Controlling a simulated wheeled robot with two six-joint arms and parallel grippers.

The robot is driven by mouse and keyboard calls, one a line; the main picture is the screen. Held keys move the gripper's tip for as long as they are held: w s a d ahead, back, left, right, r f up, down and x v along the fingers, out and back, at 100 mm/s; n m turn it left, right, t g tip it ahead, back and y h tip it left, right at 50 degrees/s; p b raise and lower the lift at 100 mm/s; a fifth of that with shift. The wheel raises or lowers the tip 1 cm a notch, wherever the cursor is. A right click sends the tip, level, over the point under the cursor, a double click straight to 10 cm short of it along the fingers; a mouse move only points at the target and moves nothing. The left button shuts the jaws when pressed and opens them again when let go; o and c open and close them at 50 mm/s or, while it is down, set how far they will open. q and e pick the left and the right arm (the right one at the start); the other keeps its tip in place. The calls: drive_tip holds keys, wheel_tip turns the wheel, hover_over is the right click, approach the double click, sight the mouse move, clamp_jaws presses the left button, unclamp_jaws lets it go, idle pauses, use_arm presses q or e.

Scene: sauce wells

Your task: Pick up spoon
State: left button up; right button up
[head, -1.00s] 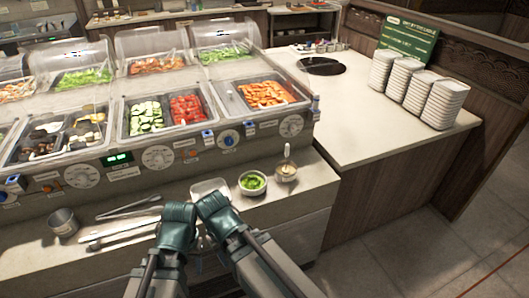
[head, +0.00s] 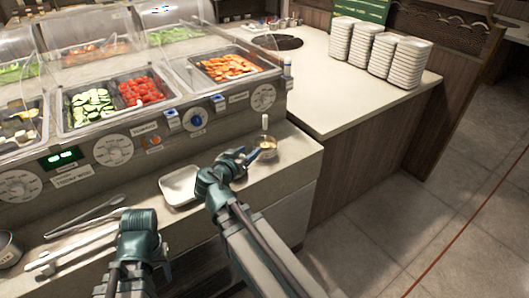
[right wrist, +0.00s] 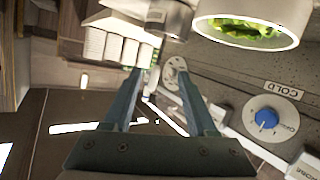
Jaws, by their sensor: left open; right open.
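The spoon (head: 265,122) stands with its pale handle upright in a small cup (head: 268,147) on the counter's right end; its bowl is hidden in the cup. My right gripper (head: 248,157) is open, with its fingers just left of the cup. In the right wrist view the open fingers (right wrist: 162,74) have nothing between them, and the cup (right wrist: 166,17) shows at the top edge, beyond them.
A bowl of greens (right wrist: 246,32) is close to my right gripper in the right wrist view. A white tray (head: 178,187) and metal tongs (head: 90,213) lie on the counter. The salad bar's front panel (head: 150,142) rises behind. Stacked plates (head: 397,60) stand at the back right.

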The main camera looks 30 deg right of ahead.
use_arm(q)
wheel_tip(320, 180, down, 4)
drive_tip(key=shift+r+b, duration=0.25)
drive_tip(key=shift+b, duration=0.85)
use_arm(e)
drive_tip(key=w+d+r+m+t+h, duration=0.1)
drive_tip(key=w+d+r+t, duration=0.1)
drive_tip(key=w+d, duration=0.5)
drive_tip(key=shift+w+d+r+t+h, duration=0.4)
drive_tip(key=shift+d+t, duration=0.2)
drive_tip(key=shift+d, duration=0.6)
drive_tip(key=shift+d, duration=0.1)
drive_tip(key=x, duration=0.5)
drive_tip(key=shift+s+d, duration=0.1)
drive_tip(key=shift+d, duration=0.05)
clamp_jaws()
